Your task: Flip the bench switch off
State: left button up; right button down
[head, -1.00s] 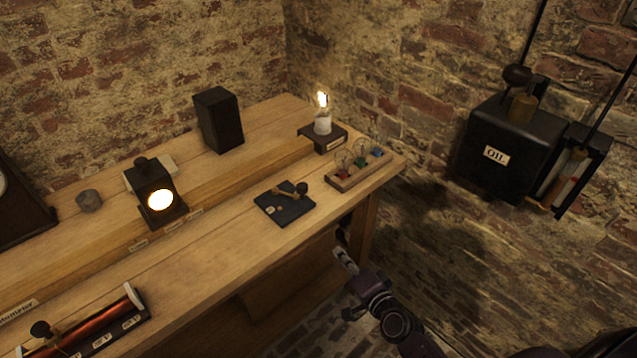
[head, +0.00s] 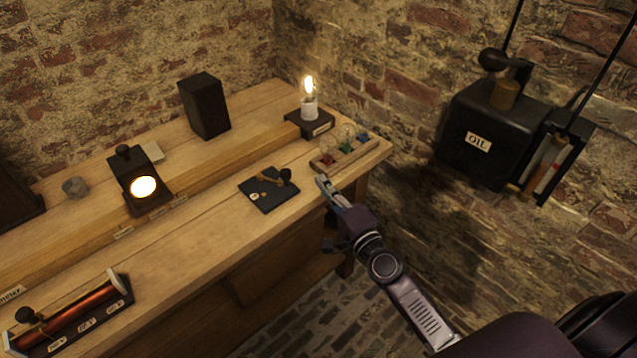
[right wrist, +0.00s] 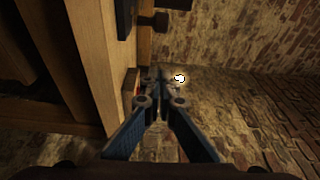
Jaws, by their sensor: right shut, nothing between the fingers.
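The bench switch (head: 268,193) is a black plate with a brass lever and a dark round knob, near the front edge of the wooden bench (head: 210,222). Its lever leans toward the right side of the plate, and small pale labels sit on the plate. My right gripper (head: 324,184) is at the bench's front edge, to the right of the switch and apart from it. It is shut and empty; its blue fingers meet in the right wrist view (right wrist: 160,82). A dark plate edge and knob at the top of that view may be the switch. My left gripper is out of view.
A rack of small bulbs (head: 328,165) stands just behind my right gripper. A lit bulb (head: 309,106) on a dark base is farther back. A lit lantern (head: 142,188) and a copper coil (head: 75,312) lie left. An oil box (head: 492,135) hangs on the right wall.

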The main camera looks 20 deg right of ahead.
jog(key=w, duration=0.5)
jog(key=w+a, duration=0.1)
jog(key=w, duration=0.2)
jog(key=shift+w, duration=0.15)
jog(key=shift+s+a, duration=0.4)
jog(key=shift+a, duration=0.2)
jog(key=shift+s+a, duration=0.35)
jog(key=shift+a, duration=0.25)
jog(key=shift+s+a+p, duration=0.3)
jog(key=shift+a, duration=0.2)
jog(key=shift+f, duration=0.1)
